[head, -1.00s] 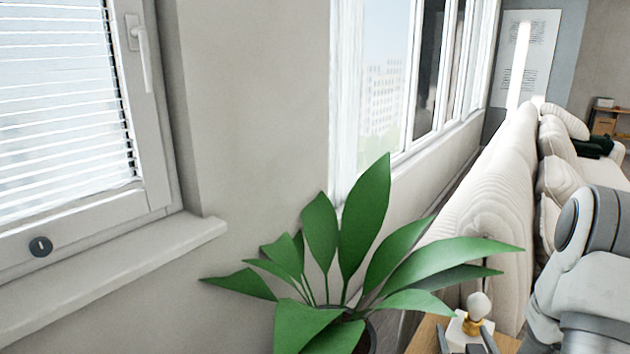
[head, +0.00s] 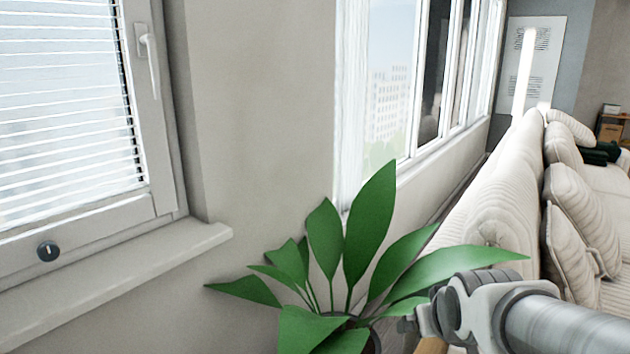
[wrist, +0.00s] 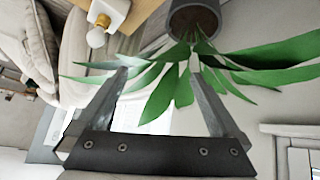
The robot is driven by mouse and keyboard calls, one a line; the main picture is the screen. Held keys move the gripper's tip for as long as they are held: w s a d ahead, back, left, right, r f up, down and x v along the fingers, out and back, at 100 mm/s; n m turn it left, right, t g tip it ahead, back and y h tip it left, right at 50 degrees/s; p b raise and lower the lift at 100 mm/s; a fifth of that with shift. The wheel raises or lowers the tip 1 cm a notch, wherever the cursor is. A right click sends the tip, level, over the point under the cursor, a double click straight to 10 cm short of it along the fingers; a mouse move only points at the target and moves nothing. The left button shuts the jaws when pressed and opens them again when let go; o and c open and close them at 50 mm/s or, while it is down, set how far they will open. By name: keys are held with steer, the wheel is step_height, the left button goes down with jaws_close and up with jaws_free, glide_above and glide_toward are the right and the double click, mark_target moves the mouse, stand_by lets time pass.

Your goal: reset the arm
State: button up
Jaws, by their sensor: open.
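My arm reaches in from the lower right of the head view, and its wrist end lies in front of the potted plant's right leaves. My gripper (wrist: 160,68) is open and empty in the wrist view, its two dark fingers spread apart. The green plant (head: 370,225) shows beyond the fingers in the wrist view, with leaves behind and between them. I cannot tell whether a finger touches a leaf. The fingertips are not clear in the head view.
The plant's dark pot (wrist: 195,22) stands near a small lamp (wrist: 97,37) on a wooden surface. A cream sofa (head: 515,190) runs along the right. A window sill (head: 110,258) juts out on the left, under a window with blinds (head: 60,110).

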steer(key=s+a+r+g+y, duration=0.1)
steer(key=s+a+r+g, duration=0.2)
steer(key=s, duration=0.9)
step_height(320, 180, up, 18)
steer(key=a+p, duration=0.1)
steer(key=p, duration=1.7)
steer(key=shift+t, duration=0.3)
steer(key=shift+c, duration=0.2)
